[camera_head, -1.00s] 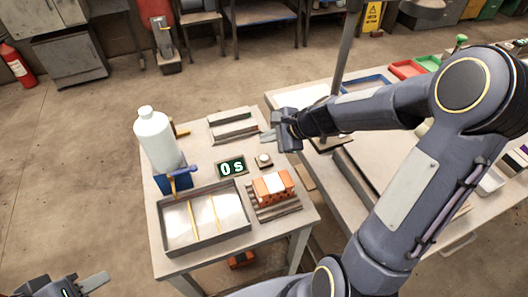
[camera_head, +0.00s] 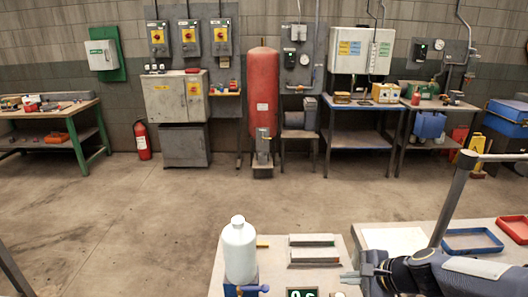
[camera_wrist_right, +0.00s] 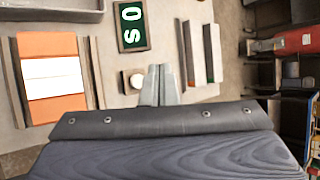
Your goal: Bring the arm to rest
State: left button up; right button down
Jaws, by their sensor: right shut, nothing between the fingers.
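My right gripper (camera_head: 348,277) is at the lower right of the head view, by the right side of the small table (camera_head: 268,272). In the right wrist view its two fingers (camera_wrist_right: 160,84) are together with nothing between them. My left gripper is outside the head view.
A white bottle (camera_head: 239,250) stands on the small table, left of a channelled metal piece (camera_head: 313,256). A display (camera_wrist_right: 132,25) and a round button (camera_wrist_right: 136,80) lie near the fingers. A second table with a red tray (camera_head: 515,229) and a post (camera_head: 449,208) stands right.

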jog(key=s+a+r+n+h, duration=0.1)
jog(key=s+r+n, duration=0.1)
jog(key=s+n, duration=0.5)
jog(key=s+a+r+n+g+h, duration=0.1)
jog(key=s+r+n, duration=0.1)
jog(key=s+n, duration=0.6)
jog(key=s, duration=0.7)
jog(key=shift+s+a+r, duration=0.15)
jog(key=shift+a+r, duration=0.15)
jog(key=shift+r, duration=0.05)
